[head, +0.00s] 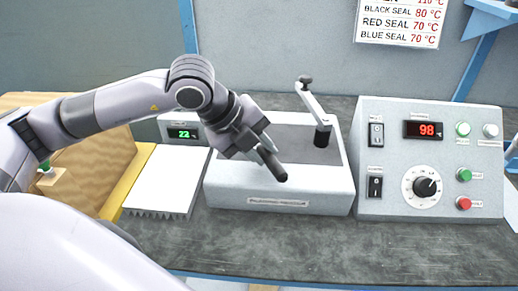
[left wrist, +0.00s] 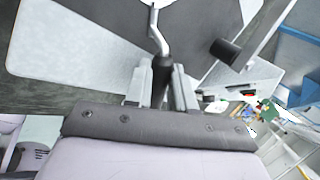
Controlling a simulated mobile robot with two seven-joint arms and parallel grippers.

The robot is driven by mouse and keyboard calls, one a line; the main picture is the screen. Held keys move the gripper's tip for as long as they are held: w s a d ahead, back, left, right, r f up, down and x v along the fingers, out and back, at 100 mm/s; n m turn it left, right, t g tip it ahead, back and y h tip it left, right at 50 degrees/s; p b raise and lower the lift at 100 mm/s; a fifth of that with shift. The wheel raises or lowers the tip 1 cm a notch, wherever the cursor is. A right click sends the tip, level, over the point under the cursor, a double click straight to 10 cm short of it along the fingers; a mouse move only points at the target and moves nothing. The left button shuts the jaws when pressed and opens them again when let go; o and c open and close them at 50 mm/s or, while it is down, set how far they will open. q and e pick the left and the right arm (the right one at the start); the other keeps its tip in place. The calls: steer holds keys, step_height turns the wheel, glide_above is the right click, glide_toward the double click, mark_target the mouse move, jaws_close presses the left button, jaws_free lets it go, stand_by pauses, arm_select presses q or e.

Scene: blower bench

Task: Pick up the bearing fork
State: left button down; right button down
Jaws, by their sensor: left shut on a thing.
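My left gripper (head: 270,158) is in front of and above the grey box with a crank, in the head view. It is shut on a dark handle (head: 272,166), which seems to be the bearing fork's. In the left wrist view the black handle of the fork (left wrist: 162,75) sits between the two fingers (left wrist: 160,88). The shaft cannot be made out in the head view. My right gripper is not in view.
The grey box (head: 280,199) has a crank (head: 313,106) standing up. A control panel (head: 432,190) reading 98 stands to its right. A white plate with a toothed edge (head: 165,182) and a small display (head: 184,133) reading 22 are to the left. The bench front (head: 330,245) is clear.

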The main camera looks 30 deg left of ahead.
mark_target(261, 153)
arm_select(q)
steer(key=shift+r, duration=0.1)
step_height(261, 153, up, 20)
steer(key=p, duration=0.2)
stand_by(0.4)
stand_by(0.4)
